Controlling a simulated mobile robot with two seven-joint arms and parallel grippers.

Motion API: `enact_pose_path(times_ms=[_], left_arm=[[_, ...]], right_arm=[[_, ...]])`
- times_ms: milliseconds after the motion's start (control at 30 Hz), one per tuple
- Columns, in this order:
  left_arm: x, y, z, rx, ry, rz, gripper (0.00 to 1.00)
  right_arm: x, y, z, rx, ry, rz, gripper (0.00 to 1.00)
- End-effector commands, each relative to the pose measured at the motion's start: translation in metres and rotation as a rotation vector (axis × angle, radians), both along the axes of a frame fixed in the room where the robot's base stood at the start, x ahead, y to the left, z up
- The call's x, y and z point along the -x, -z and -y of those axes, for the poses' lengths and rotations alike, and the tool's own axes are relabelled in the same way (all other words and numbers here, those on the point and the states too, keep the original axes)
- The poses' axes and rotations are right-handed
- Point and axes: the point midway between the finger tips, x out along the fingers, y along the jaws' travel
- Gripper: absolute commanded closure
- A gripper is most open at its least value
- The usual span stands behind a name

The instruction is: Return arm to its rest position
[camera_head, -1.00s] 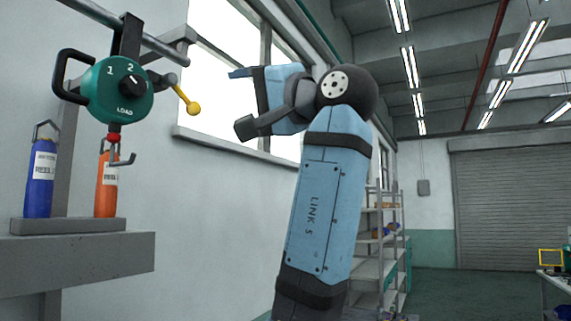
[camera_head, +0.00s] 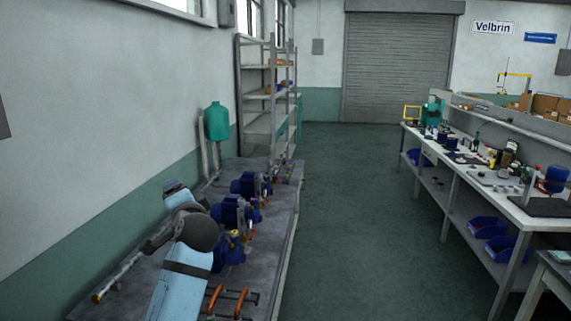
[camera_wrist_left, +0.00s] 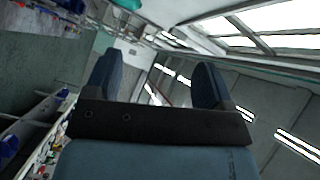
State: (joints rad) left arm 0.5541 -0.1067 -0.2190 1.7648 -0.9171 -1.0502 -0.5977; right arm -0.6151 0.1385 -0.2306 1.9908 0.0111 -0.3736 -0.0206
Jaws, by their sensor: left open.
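My left arm (camera_head: 180,285) comes up from the bottom left of the head view, with its dark round wrist joint over the pump bench (camera_head: 140,280). Its hand (camera_head: 180,197) is beyond the joint, partly hidden by it. In the left wrist view, the left gripper (camera_wrist_left: 156,72) has its two dark fingers spread wide apart. Nothing is between them; behind them are the ceiling lights, windows and a far wall. My right gripper shows in neither view.
Several blue pumps (camera_head: 236,213) and orange handles (camera_head: 240,303) are on the bench close to the arm. A green tank (camera_head: 216,122) and a shelf rack (camera_head: 258,125) stand beyond. A cluttered workbench (camera_head: 485,190) is at right. The floor (camera_head: 345,220) between is clear.

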Motion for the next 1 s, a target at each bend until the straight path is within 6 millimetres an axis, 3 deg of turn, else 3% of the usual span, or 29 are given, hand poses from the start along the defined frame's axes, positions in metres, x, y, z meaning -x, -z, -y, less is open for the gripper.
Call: enact_pose_path(times_ms=[33, 200, 367, 500, 633, 800, 900, 1000], left_arm=[[0.007, 0.043, 0.001, 0.038, 0.046, -0.033, 0.24], [0.048, 0.166, 0.010, 0.224, 0.200, -0.107, 0.24], [0.113, 0.266, 0.019, 0.440, 0.303, -0.178, 0.24], [0.186, 0.337, 0.027, 0.656, 0.356, -0.238, 0.24], [0.262, 0.386, 0.033, 0.872, 0.369, -0.285, 0.24], [0.345, 0.420, 0.038, 1.109, 0.343, -0.322, 0.24], [0.375, 0.428, 0.039, 1.196, 0.324, -0.332, 0.24], [0.391, 0.432, 0.040, 1.243, 0.311, -0.335, 0.24]], right_arm=[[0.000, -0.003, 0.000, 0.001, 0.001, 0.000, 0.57], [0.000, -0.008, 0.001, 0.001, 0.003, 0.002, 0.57], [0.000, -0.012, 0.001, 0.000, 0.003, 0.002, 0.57], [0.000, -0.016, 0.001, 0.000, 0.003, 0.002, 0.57], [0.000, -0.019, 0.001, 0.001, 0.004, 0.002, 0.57], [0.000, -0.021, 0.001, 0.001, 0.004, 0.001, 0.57], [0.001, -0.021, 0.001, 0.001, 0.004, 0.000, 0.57], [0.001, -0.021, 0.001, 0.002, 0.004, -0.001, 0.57]])
